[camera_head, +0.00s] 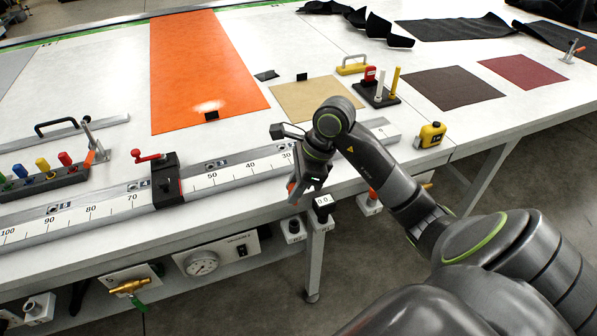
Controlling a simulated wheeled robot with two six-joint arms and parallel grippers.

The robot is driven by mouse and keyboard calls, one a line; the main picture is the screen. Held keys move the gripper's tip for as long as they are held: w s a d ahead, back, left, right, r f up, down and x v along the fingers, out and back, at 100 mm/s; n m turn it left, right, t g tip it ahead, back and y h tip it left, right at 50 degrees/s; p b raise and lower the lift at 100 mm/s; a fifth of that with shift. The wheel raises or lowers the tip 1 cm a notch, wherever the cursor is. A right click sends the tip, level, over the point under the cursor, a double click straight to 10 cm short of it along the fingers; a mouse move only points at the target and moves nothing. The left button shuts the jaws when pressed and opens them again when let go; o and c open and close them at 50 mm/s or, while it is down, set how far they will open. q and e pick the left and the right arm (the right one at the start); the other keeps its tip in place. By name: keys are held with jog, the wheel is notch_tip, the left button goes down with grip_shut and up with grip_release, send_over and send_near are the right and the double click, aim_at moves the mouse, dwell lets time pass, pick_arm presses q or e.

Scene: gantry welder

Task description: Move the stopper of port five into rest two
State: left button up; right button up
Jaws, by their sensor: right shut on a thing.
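My right gripper (297,190) hangs over the table's front edge, above the white fittings. It is shut on a small orange-red piece, seemingly a stopper (291,187), mostly hidden by the fingers. Below it is a white port (293,229) with a dark top. Another port (370,205) to the right carries a red stopper (372,193). A dark rack (45,182) at the left holds several coloured stoppers, among them blue, yellow and red. I cannot read any port or rest numbers. My left gripper is not in view.
A long scale rail (225,176) with a black slider (166,180) and red lever runs along the front edge. A yellow tape measure (430,135) stands right. The orange sheet (205,70) lies flat behind.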

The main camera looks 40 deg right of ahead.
jog(key=shift+a+f, duration=0.2)
jog(key=shift+f, duration=0.15)
jog(key=shift+f+b, duration=0.4)
jog(key=shift+f, duration=0.1)
notch_tip(320, 180, down, 2)
jog(key=shift+f+b, duration=0.2)
jog(key=shift+b, duration=0.45)
jog(key=shift+f+b, duration=0.55)
jog(key=shift+f, duration=0.55)
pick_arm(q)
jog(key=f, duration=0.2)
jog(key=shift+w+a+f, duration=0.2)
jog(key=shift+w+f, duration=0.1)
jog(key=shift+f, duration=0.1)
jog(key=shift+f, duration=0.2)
pick_arm(e)
jog(key=shift+f, duration=0.1)
pick_arm(q)
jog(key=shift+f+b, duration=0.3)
jog(key=shift+b, duration=0.2)
pick_arm(e)
jog(key=shift+f, duration=0.25)
